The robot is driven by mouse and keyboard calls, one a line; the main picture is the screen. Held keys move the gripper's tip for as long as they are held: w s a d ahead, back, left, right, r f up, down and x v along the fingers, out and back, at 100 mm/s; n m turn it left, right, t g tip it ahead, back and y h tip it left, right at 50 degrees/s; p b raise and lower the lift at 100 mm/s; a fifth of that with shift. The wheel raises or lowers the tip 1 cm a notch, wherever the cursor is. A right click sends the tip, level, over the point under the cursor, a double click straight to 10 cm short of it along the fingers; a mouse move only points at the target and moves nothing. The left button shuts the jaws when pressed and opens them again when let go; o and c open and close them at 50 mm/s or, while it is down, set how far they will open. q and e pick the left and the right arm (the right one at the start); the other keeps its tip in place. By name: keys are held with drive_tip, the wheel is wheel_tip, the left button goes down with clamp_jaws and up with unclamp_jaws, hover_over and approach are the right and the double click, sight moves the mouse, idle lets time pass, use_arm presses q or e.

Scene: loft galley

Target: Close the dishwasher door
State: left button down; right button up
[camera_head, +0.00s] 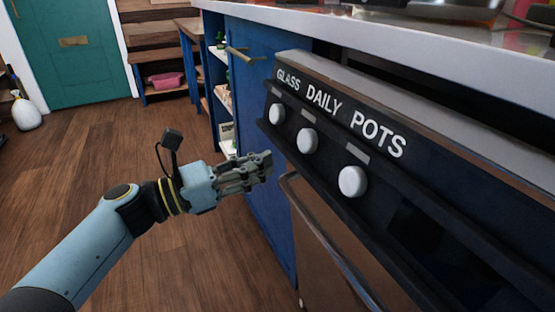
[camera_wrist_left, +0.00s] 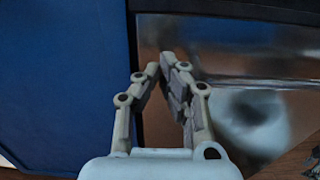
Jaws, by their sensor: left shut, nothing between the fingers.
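The dishwasher door has a dark control panel (camera_head: 330,115) lettered GLASS DAILY POTS, with three white knobs. Its top edge stands out from under the counter with a dark gap behind, so it looks slightly ajar. A bar handle (camera_head: 325,240) runs below the knobs, over a steel front. My left gripper (camera_head: 268,162) is shut and empty, left of the knobs and near the door's left edge. I cannot tell whether it touches. In the left wrist view its fingers (camera_wrist_left: 165,65) point at the reflective steel front (camera_wrist_left: 235,55). My right gripper is not in view.
A blue cabinet (camera_head: 265,215) adjoins the door's left side; a handled blue door (camera_head: 250,75) and shelves stand farther back. The pale counter (camera_head: 400,35) overhangs above. Wooden floor (camera_head: 110,150) is clear on the left. A white bottle (camera_head: 26,112) stands near the green door (camera_head: 75,60).

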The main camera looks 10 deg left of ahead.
use_arm(q)
drive_tip(key=shift+x, duration=1.85)
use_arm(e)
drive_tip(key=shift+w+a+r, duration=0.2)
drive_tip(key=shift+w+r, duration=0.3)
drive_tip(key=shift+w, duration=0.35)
use_arm(q)
drive_tip(key=x, duration=0.7)
drive_tip(key=shift+w+b, duration=0.15)
drive_tip(key=shift+b, duration=0.2)
drive_tip(key=shift+w+d+r, duration=0.1)
drive_tip(key=shift+d+r, duration=0.05)
drive_tip(key=shift+r, duration=0.15)
drive_tip(key=shift+w+d, duration=0.2)
drive_tip(key=shift+d, duration=0.15)
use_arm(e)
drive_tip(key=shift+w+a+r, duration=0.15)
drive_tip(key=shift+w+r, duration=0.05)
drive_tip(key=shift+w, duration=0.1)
